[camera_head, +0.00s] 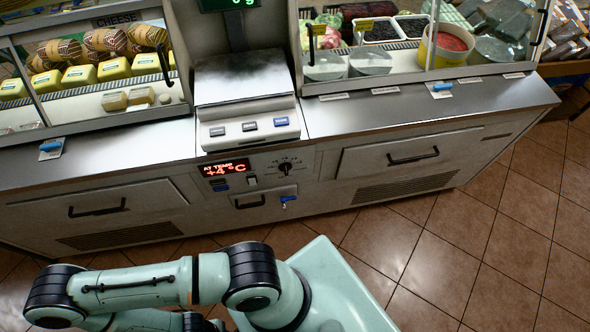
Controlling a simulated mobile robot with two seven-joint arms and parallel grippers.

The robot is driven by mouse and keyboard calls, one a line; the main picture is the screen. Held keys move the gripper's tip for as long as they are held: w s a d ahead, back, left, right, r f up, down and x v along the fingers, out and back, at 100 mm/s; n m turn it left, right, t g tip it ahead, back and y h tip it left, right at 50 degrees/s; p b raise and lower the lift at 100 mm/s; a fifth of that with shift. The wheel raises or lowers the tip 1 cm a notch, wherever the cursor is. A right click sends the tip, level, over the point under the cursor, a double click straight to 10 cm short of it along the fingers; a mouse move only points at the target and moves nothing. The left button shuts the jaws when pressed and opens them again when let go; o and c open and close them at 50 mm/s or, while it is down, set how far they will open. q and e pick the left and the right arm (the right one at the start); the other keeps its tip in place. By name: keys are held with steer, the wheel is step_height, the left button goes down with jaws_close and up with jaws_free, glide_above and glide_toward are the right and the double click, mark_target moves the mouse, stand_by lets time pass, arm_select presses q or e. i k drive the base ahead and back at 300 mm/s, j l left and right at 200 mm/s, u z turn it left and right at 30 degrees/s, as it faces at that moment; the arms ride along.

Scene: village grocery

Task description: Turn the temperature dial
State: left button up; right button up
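The temperature dial (286,167) is a small black round knob on the front panel of the counter, below the weighing scale. Tick marks surround it on the pale panel. To its left a display (226,168) shows "AT TEMP" and "+4 °C" in red. Small switches (221,186) sit under the display. My mint-green arm links show at the lower left, well short of the panel. Neither gripper can be made out in this view, and nothing touches the dial.
A weighing scale (247,134) stands above the panel. A small drawer (262,198) with a blue key (289,200) lies below the dial. Larger drawers with black handles (97,208) (413,157) flank it. Glass cases hold cheese (80,76) and tubs (447,46). Tiled floor (500,220) is clear at right.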

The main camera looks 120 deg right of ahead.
mark_target(285, 167)
steer(key=j+z, duration=0.15)
steer(key=z, duration=3.65)
steer(key=i+j, duration=0.1)
steer(key=j, duration=0.25)
steer(key=z, duration=0.05)
